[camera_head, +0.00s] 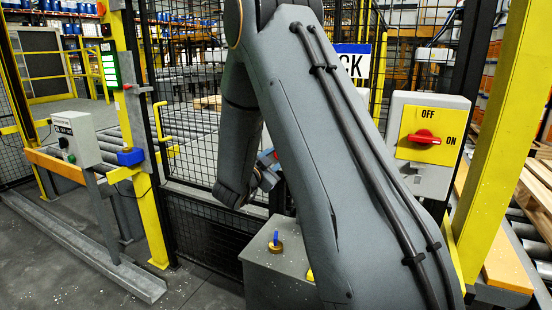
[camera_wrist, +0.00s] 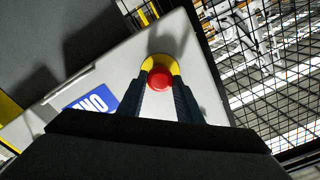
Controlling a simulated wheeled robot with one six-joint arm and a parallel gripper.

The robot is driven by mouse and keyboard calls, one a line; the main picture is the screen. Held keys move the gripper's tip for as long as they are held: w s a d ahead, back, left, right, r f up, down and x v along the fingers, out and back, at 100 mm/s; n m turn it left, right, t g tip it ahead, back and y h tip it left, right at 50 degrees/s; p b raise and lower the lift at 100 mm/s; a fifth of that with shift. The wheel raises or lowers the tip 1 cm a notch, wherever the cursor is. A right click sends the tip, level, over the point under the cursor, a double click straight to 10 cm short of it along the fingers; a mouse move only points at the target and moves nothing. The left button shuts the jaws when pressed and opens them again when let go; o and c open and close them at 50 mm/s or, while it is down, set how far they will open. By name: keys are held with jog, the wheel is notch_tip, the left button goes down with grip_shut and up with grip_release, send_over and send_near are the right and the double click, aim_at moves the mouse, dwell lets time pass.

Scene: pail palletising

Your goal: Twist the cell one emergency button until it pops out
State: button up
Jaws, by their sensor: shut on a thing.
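The emergency button (camera_wrist: 159,78) shows in the wrist view as a red round cap on a yellow base (camera_wrist: 161,62). It is mounted on a light grey box (camera_wrist: 112,72) with a blue and white label (camera_wrist: 92,104). My gripper (camera_wrist: 160,82) is shut on the button, with one dark finger on each side of the red cap.
A grey switch box (camera_head: 453,119) with a red rotary handle (camera_head: 424,137) marked OFF and ON is at the right. A small control box (camera_head: 76,138) stands at the left. Mesh fence (camera_head: 205,225) and yellow posts (camera_head: 490,150) stand close around my arm.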

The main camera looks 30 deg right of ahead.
jog(key=shift+n, duration=0.4)
jog(key=o, duration=1)
jog(key=shift+o, duration=0.2)
jog(key=b+v, duration=0.2)
jog(key=v, duration=0.5)
jog(key=shift+s+a+b, duration=0.25)
jog(key=shift+a+b, duration=0.05)
